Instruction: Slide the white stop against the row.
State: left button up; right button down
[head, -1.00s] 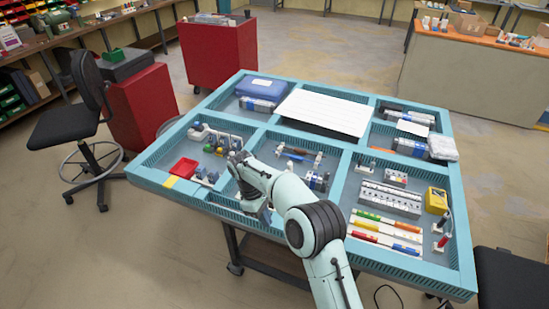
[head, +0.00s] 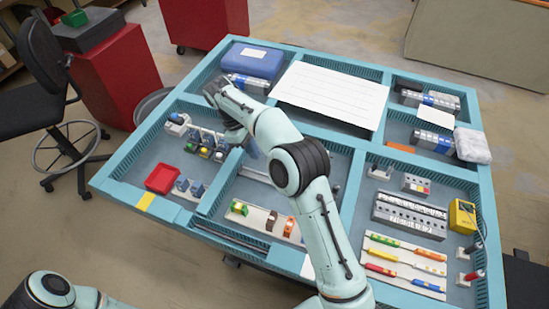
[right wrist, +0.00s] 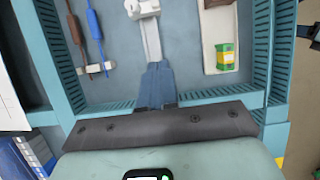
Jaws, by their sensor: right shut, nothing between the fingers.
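A white block that looks like the stop (right wrist: 142,8) sits on a pale metal rail (right wrist: 151,42) at the top edge of the right wrist view. In the head view the left end of this rail (head: 257,178) shows in the middle compartment; my right arm hides the rest, including the stop and any row on it. My right gripper (right wrist: 157,70) is shut and empty. Its blue-grey fingers point along the rail, short of the white block; whether they touch the rail I cannot tell. It also shows in the head view (head: 251,150). My left gripper is out of view.
A white strip with coloured blocks (head: 265,219) lies in front of the rail. Blue-handled and brown-handled tools (right wrist: 95,25) lie on its other side. Ribbed compartment walls (right wrist: 210,95) stand close to the gripper. A red tray (head: 163,178) lies in the left compartment.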

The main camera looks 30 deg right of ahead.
jog(key=b+x, duration=0.1)
jog(key=x, duration=0.2)
jog(key=b+x, duration=0.1)
jog(key=x, duration=0.3)
jog(key=b+x, duration=0.1)
jog(key=x, duration=0.2)
jog(key=shift+s+f, duration=0.15)
jog(key=shift+s, duration=0.25)
jog(key=shift+s+d+r+b, duration=0.25)
jog(key=shift+s+d+b, duration=0.25)
jog(key=shift+s+d, duration=0.35)
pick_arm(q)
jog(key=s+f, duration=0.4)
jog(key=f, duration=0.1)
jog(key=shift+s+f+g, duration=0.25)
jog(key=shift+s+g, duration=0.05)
pick_arm(e)
jog(key=shift+s+d+r, duration=0.1)
jog(key=shift+s+d, duration=0.25)
jog(key=shift+s, duration=0.1)
